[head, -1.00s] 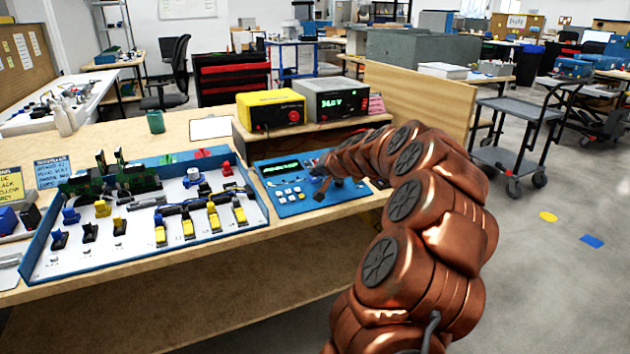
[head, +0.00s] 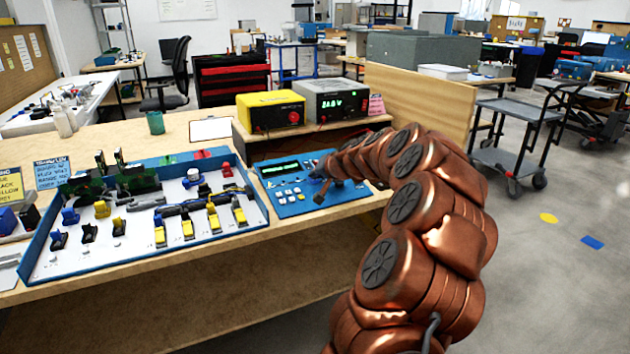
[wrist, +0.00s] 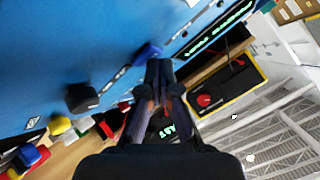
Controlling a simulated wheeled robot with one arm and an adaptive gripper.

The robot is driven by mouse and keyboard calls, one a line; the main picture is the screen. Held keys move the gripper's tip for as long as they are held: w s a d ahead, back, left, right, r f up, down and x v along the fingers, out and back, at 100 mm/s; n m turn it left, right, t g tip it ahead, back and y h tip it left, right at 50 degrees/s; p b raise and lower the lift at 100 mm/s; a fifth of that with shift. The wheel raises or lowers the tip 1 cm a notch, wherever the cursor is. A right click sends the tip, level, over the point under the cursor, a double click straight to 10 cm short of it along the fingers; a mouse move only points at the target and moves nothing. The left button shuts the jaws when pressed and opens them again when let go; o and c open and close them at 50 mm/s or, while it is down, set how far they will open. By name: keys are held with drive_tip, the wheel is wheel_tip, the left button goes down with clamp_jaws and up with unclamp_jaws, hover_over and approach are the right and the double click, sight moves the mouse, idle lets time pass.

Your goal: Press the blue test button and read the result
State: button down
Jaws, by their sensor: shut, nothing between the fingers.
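The blue analyser panel (head: 318,205) lies on the workbench, with a dark display (head: 281,168) showing green characters too small to read. My gripper (head: 321,178) is over the panel's right part, and its fingertips are hard to make out there. In the wrist view the gripper (wrist: 159,67) is shut and empty, its tips right by a blue button (wrist: 148,53) on the panel (wrist: 60,45). I cannot tell whether they touch it. The display (wrist: 220,27) shows green text at an angle, not legible. A black knob (wrist: 82,97) sits to the left of the button.
A parts tray (head: 130,258) with a blue rim stands left of the panel, holding several coloured connectors. White and coloured buttons (head: 290,196) sit on the panel. A yellow power unit (head: 270,110) and a grey one (head: 337,102) stand on a shelf behind.

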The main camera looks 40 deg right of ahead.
idle(0.5)
drive_tip(key=shift+s+r+p, duration=0.15)
drive_tip(key=shift+r+p, duration=0.2)
drive_tip(key=shift+r, duration=0.35)
drive_tip(key=shift+r, duration=0.1)
drive_tip(key=r+p, duration=0.1)
drive_tip(key=r, duration=0.2)
drive_tip(key=s+r+p, duration=0.1)
drive_tip(key=shift+a+r+p, duration=0.25)
drive_tip(key=shift+r+p, duration=0.05)
drive_tip(key=shift+r, duration=0.05)
idle(0.4)
